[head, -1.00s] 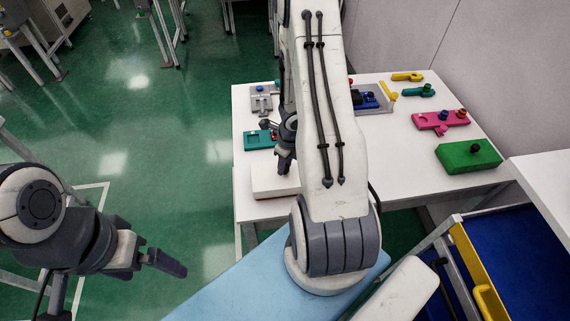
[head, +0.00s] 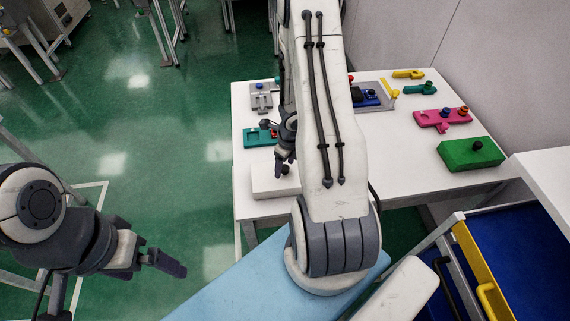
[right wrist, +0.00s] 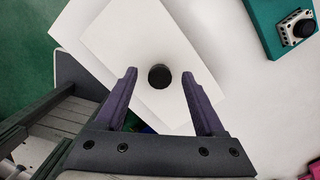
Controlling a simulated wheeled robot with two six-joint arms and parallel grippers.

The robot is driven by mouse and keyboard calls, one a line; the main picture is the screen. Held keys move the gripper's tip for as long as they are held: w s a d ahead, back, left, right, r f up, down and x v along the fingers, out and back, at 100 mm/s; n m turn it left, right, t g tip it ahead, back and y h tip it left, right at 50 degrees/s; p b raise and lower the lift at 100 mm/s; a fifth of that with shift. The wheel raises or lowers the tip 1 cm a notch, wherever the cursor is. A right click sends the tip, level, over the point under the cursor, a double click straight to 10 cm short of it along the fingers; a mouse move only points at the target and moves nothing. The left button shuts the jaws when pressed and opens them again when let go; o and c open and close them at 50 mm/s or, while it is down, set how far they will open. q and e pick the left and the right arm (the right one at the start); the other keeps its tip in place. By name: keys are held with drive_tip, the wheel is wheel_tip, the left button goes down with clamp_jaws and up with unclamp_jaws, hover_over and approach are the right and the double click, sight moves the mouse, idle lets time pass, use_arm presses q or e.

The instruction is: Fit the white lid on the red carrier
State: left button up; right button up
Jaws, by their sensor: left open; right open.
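The white lid (head: 258,183) is a white block with a dark knob, near the table's front left corner. In the right wrist view the lid (right wrist: 125,50) lies flat, its black knob (right wrist: 159,77) between my fingers. My right gripper (head: 284,160) is open just over the lid; in the wrist view its fingers (right wrist: 159,73) stand on either side of the knob, with gaps. The red carrier is not visible now; whether it is under the lid is hidden. My left gripper (head: 152,255) is open and empty, left of the table over the floor.
Behind the lid lies a teal part (head: 258,137), with a grey fixture (head: 262,100) further back. A green block with a knob (head: 472,154), a pink part (head: 440,119) and a fixture with blue pieces (head: 375,97) occupy the right and back. The table's middle (head: 405,160) is clear.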

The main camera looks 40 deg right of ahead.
wheel_tip(320, 180, up, 10)
drive_tip(key=s+p, duration=0.1)
drive_tip(key=p, duration=0.7)
drive_tip(key=shift+d+r, duration=0.15)
drive_tip(key=shift+r, duration=0.05)
drive_tip(key=w+a+r+m+t+h+b, duration=0.2)
drive_tip(key=w+a+r+m+h+b, duration=0.25)
drive_tip(key=a+r+m, duration=0.85)
drive_tip(key=s+a+m+g+y+b, duration=0.3)
drive_tip(key=s+a+m+y+b, duration=0.1)
drive_tip(key=s+a+m, duration=1.4)
drive_tip(key=shift+s+r+y, duration=0.45)
drive_tip(key=shift+s+y, duration=0.1)
drive_tip(key=shift+s, duration=0.25)
